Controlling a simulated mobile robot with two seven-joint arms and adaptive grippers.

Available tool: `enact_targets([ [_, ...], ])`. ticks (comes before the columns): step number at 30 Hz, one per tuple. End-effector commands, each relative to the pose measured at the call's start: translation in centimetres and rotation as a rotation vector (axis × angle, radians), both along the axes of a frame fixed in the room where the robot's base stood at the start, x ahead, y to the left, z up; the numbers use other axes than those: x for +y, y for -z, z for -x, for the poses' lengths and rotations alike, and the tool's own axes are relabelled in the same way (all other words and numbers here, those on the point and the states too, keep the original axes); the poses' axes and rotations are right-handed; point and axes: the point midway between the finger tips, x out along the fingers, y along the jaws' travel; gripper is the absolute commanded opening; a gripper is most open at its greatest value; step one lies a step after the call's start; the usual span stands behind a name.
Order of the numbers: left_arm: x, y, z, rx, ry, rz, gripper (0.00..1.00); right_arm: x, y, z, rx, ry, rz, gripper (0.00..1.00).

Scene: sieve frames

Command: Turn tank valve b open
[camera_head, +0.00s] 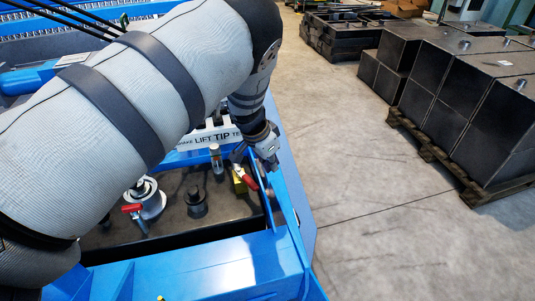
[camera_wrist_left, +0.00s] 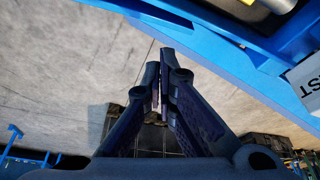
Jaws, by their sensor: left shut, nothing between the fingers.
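My left gripper (camera_head: 268,158) is shut and empty over the right rim of the blue frame, just above a red valve lever (camera_head: 248,182). This lever sits by a yellow block (camera_head: 239,186) in the right corner of the dark tank top (camera_head: 172,222). I cannot tell whether the gripper touches the lever. A second red-handled valve (camera_head: 132,208) is at the left of the tank top. No letter shows which is valve b. In the left wrist view the closed fingers (camera_wrist_left: 160,78) point over the grey floor. My right gripper is not in view.
A black knob (camera_head: 196,203) and a clear-sided fitting (camera_head: 216,158) stand on the tank top. The blue frame (camera_head: 215,262) surrounds it. Dark crates (camera_head: 455,95) on pallets stand right, with open floor between.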

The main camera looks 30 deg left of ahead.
Motion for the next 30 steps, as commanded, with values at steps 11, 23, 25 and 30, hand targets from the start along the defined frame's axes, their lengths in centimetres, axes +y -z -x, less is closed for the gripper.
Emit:
enact_targets([
  [11, 1.0, 0.6, 3.2, -0.005, -0.002, 0.002, 0.0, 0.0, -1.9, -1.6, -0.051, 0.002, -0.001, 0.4],
  [23, 1.1, 0.9, 3.8, 0.0, 0.036, -0.001, 0.0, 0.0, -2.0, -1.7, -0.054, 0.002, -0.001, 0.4],
  [25, 1.1, 0.8, 4.4, 0.001, 0.121, -0.001, 0.0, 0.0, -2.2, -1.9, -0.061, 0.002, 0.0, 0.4],
  [30, 1.3, 0.8, 6.1, 0.0, 0.357, -0.001, 0.0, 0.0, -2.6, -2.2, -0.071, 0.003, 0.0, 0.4],
])
